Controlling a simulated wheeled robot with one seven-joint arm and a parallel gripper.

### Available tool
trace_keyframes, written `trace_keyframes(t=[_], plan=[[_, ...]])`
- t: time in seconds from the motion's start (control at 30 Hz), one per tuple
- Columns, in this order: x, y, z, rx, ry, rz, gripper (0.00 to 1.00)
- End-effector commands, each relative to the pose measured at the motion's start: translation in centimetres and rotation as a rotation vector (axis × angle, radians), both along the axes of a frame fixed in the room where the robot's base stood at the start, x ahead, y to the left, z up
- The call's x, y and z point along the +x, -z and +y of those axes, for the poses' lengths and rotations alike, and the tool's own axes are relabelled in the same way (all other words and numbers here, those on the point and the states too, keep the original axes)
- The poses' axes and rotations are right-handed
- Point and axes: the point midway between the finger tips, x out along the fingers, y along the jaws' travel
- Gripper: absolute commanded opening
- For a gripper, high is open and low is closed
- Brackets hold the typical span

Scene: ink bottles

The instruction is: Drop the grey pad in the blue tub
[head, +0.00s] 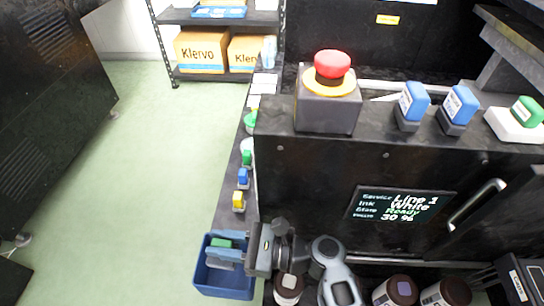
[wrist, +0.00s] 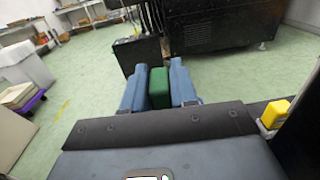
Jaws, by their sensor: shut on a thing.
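The blue tub (head: 224,289) is at the lower left of the machine in the head view, open at the top. My gripper (head: 224,254) is over the tub's opening, its fingers reaching left across it. It is shut on a green block (head: 220,242). The wrist view shows the same green block (wrist: 159,88) pinched between my two blue-grey fingers (wrist: 159,90). Only green shows on the held block; I cannot make out a grey pad. I cannot tell whether the block touches the tub.
Small blue (head: 243,177) and yellow (head: 238,201) stamps stand along a narrow ledge above the tub. A red button (head: 333,64) and blue-handled stamps (head: 413,102) stand on the black machine. Dark-lidded bottles (head: 398,291) are at the bottom. The green floor at left is open.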

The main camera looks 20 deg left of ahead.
Motion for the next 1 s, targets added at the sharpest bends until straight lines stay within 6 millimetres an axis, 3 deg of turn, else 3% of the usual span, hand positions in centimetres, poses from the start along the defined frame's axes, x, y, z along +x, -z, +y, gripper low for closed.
trace_keyframes(t=[0.27,0.7,1.0], plan=[[-0.1,1.3,-0.1,0.003,-0.006,-0.001,0.00],[-0.1,5.9,-0.1,0.003,-0.005,0.000,0.00],[0.0,6.5,-0.1,0.003,-0.005,0.000,0.00]])
